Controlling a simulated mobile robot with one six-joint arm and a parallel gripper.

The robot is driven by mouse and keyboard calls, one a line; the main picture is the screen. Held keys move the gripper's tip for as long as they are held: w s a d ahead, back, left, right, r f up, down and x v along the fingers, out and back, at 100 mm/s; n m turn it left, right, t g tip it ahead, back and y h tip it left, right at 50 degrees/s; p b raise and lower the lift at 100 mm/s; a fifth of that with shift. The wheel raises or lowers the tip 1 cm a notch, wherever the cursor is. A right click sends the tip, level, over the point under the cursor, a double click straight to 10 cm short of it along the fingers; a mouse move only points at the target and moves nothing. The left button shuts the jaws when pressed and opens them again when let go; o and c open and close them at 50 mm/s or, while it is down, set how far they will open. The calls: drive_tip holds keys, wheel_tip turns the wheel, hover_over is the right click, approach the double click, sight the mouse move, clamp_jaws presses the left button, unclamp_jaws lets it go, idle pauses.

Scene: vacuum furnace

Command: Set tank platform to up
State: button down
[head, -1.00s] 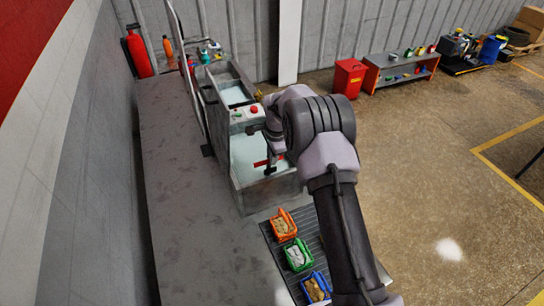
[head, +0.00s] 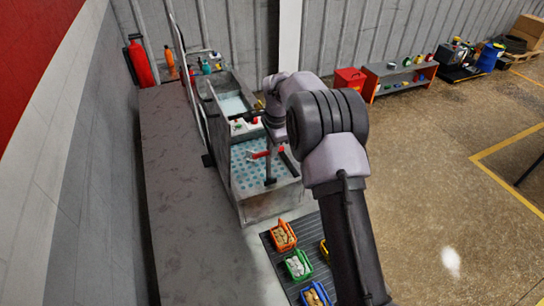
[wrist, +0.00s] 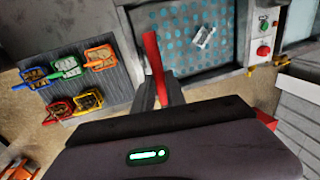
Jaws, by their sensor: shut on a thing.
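The tank (head: 268,206) is a grey open basin in the middle of the head view. Its platform (head: 245,165) shows as a pale blue surface with a grid of darker dots, and it also shows in the wrist view (wrist: 183,42). A red lever handle (wrist: 153,52) stands at the tank's near side in the wrist view; its red part (head: 259,155) also shows in the head view. My gripper (wrist: 161,88) is shut on this handle. My arm hides part of the tank's right side in the head view.
A control box (wrist: 263,42) with green and red buttons sits on the tank's rim. Several coloured baskets (head: 298,264) stand on a dark ribbed mat in front of the tank. A second basin (head: 233,103) lies behind. Floor to the right is open.

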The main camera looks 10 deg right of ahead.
drive_tip(key=shift+w+r, duration=0.1)
drive_tip(key=shift+r, duration=0.4)
drive_tip(key=c, duration=1.4)
unclamp_jaws()
drive_tip(key=shift+o, duration=0.2)
drive_tip(key=s+r, duration=0.1)
drive_tip(key=r, duration=0.7)
drive_tip(key=s+r, duration=0.2)
drive_tip(key=r, duration=0.7)
drive_tip(key=shift+s+d, duration=0.25)
drive_tip(key=shift+d, duration=0.1)
